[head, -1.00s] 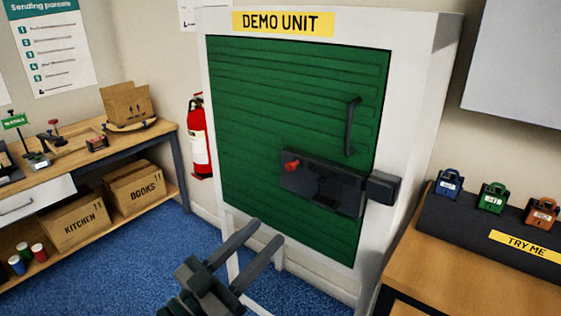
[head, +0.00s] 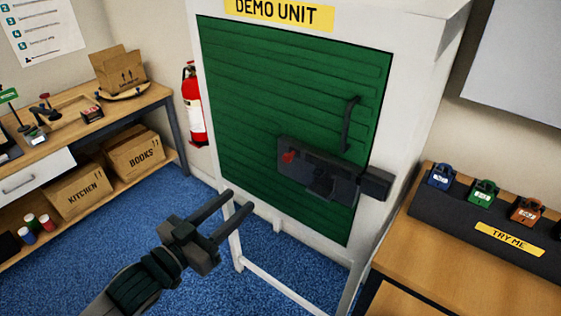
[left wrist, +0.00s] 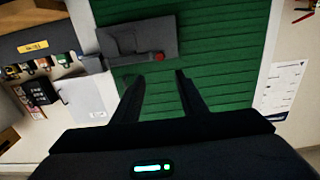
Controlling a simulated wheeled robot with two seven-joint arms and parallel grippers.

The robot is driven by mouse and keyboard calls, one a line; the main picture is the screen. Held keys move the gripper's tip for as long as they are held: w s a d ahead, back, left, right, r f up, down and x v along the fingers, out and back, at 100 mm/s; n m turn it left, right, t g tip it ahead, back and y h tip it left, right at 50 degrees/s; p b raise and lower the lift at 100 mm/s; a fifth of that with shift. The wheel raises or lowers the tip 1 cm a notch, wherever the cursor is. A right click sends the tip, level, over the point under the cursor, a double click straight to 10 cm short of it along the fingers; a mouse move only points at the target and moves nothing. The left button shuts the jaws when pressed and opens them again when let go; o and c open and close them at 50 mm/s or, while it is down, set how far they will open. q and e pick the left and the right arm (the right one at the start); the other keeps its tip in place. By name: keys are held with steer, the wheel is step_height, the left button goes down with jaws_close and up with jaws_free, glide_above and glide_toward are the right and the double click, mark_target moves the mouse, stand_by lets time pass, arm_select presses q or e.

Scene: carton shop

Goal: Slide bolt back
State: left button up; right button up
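The green slatted door (head: 270,110) of the demo unit carries a dark grey bolt assembly (head: 345,187). Its red knob (head: 288,157) is at the left end of the plate. A dark keeper block (head: 374,184) sits on the white frame at the right. My left gripper (head: 237,198) is open and empty, below and left of the knob, in front of the door. In the left wrist view the red knob (left wrist: 160,57) shows just beyond and between the open fingertips (left wrist: 160,76). Contact is not visible. My right gripper is not in view.
A black handle (head: 351,124) stands out from the door above the bolt. At right, a table (head: 440,262) bears a black stand with several padlocks. At left is a workbench (head: 150,98) with cartons. Blue floor (head: 190,205) is open between bench and unit.

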mark_target(286, 159)
arm_select(q)
steer(key=shift+w, duration=0.15)
steer(key=p+x, duration=0.5)
steer(key=x, duration=1)
steer(key=shift+w+d, duration=0.75)
steer(key=shift+w, duration=0.1)
jaws_close()
steer(key=w+a, duration=0.2)
steer(key=a, duration=0.1)
steer(key=shift+w+a, duration=0.3)
